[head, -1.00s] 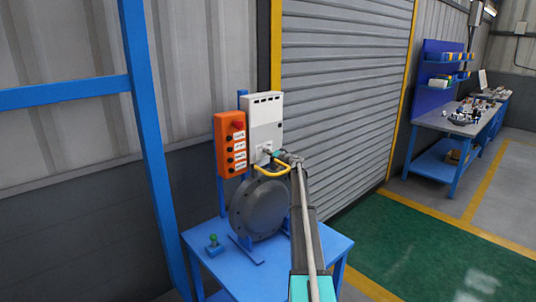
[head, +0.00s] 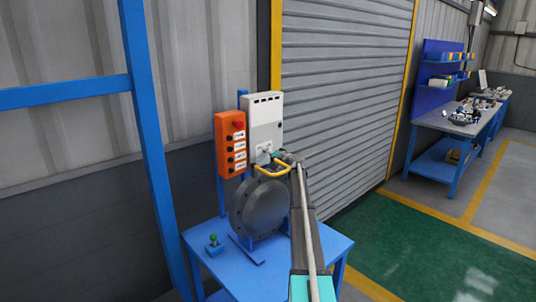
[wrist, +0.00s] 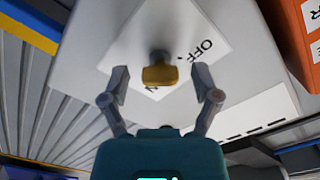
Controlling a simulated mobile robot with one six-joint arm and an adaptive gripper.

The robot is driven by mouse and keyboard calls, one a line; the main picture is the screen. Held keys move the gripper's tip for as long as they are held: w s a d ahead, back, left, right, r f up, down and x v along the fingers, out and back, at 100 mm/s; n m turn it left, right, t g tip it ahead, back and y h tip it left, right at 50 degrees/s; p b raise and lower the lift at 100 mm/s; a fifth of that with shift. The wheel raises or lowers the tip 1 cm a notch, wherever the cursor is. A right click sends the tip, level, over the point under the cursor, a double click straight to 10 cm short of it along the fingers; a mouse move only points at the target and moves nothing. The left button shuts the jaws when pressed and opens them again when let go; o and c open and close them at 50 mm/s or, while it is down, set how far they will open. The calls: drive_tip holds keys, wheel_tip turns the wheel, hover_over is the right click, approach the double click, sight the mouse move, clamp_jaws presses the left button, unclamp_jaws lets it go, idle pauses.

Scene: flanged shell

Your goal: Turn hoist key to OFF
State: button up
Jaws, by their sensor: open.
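The hoist key, a yellow-brown bar on a dark stem (wrist: 160,74), stands out from a white label plate (wrist: 145,35) in the wrist view. "OFF" is printed on the plate to the right of the key; part of an "N" shows below it, the rest hidden behind the key. My gripper (wrist: 161,84) is open, one finger on each side of the key, with a gap on both sides. In the head view my gripper (head: 272,157) is at the lower front of the grey control box (head: 263,112); the key is too small to make out there.
An orange push-button box (head: 230,150) hangs left of the control box. Below are a dark round flanged shell (head: 258,210), a yellow handle (head: 272,172) close under my gripper, and a blue table (head: 215,272) with a small green-topped switch (head: 213,240).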

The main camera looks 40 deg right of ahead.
drive_tip(key=shift+m, duration=0.6)
